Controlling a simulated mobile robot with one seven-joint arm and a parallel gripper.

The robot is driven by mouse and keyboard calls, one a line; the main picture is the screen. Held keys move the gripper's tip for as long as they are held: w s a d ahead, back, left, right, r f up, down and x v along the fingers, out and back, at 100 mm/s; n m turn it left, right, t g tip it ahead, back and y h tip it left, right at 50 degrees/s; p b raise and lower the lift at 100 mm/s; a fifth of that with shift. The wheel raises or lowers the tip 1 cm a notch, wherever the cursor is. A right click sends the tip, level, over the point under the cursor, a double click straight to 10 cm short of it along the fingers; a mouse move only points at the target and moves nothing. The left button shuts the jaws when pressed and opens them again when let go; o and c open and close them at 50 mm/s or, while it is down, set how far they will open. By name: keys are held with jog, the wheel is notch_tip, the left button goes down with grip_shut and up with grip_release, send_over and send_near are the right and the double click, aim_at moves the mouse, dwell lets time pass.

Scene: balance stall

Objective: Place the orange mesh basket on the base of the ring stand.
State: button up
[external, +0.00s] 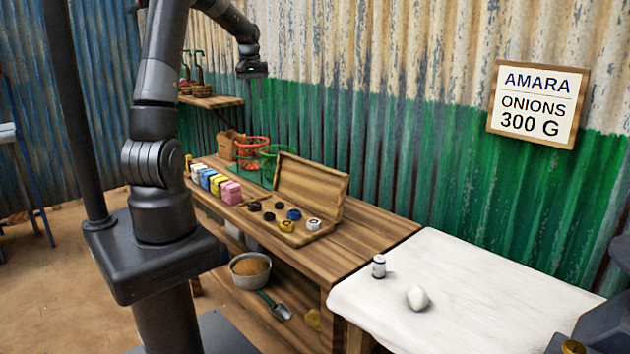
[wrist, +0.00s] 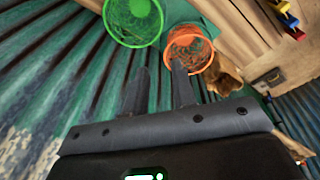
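The orange mesh basket (external: 252,153) stands at the far end of the wooden bench; it also shows in the wrist view (wrist: 190,38). A green mesh basket or ring (external: 277,158) is just to its right; the wrist view shows it as a round green mesh (wrist: 133,20). I cannot clearly make out the ring stand. A flat teal-green patch (wrist: 207,12) by the orange basket in the wrist view may be its base. My gripper (external: 252,74) is high above the bench's far end, apart from both baskets. Its two fingers (wrist: 160,75) are spread with nothing between them.
A brown paper bag (external: 229,144) stands beside the orange basket. Colored packets (external: 214,182) and an open wooden weight box (external: 310,190) are on the bench. The white table (external: 450,290) holds a small jar and an onion-like white lump.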

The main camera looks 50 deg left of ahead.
jog(key=s+d+r+m+t, duration=0.1)
jog(key=s+d+r+m, duration=0.3)
jog(key=d, duration=0.6)
jog(key=s+d+r+m+t, duration=0.1)
jog(key=s+d+r, duration=0.4)
jog(key=d, duration=0.5)
jog(key=s+d+f+m+t, duration=0.1)
jog(key=s+d+f+m, duration=0.1)
jog(key=s+d, duration=0.3)
jog(key=s+d+f+m+t, duration=0.1)
jog(key=s+d, duration=0.4)
jog(key=s, duration=0.5)
jog(key=shift+s+d+f+m+h, duration=0.15)
jog(key=shift+s+f+m+h, duration=0.35)
jog(key=shift+m, duration=0.4)
